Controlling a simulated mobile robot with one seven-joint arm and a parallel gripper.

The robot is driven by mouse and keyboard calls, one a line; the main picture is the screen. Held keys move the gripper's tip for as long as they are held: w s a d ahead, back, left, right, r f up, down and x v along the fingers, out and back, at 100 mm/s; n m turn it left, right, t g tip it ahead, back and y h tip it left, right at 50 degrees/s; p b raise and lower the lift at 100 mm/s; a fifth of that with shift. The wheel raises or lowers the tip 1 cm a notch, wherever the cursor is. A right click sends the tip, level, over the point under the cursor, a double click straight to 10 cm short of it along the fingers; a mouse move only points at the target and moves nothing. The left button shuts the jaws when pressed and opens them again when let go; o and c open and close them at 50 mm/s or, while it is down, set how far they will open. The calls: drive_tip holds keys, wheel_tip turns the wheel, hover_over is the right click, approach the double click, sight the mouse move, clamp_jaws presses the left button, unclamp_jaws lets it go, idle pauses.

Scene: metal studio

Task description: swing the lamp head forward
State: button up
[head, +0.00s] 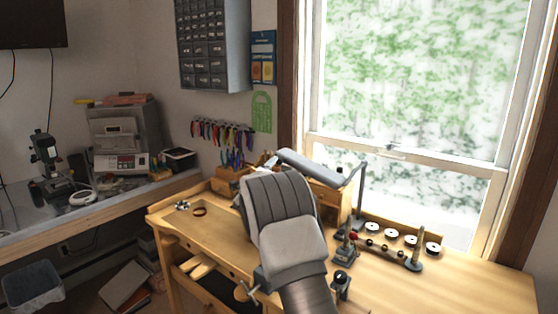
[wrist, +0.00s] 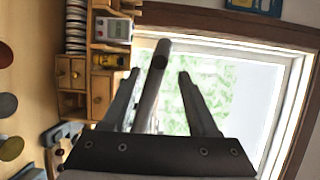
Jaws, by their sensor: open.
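The lamp has a long grey head (head: 312,168) on a thin upright arm (head: 358,190) at the back of the wooden bench, before the window. In the head view my forearm and wrist cover the middle of the bench and hide my gripper's fingers. In the wrist view my gripper (wrist: 158,74) is open, with one finger on each side of a dark grey bar (wrist: 151,92), which looks like the lamp head. Gaps show between the bar and both fingers, the left one narrower. The bar's near part is hidden behind the gripper's dark body.
The wooden bench (head: 470,285) is clear at the front right. A rack with several round discs (head: 391,234) and a small vise-like tool (head: 341,284) stand right of my arm. Small wooden drawers (wrist: 72,73) are left of the fingers. The window (head: 420,80) is behind.

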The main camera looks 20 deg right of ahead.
sight(279, 163)
drive_tip(key=shift+p+x, duration=0.95)
drive_tip(key=shift+x, duration=2.55)
drive_tip(key=shift+f, duration=0.1)
clamp_jaws()
drive_tip(key=shift+f, duration=0.2)
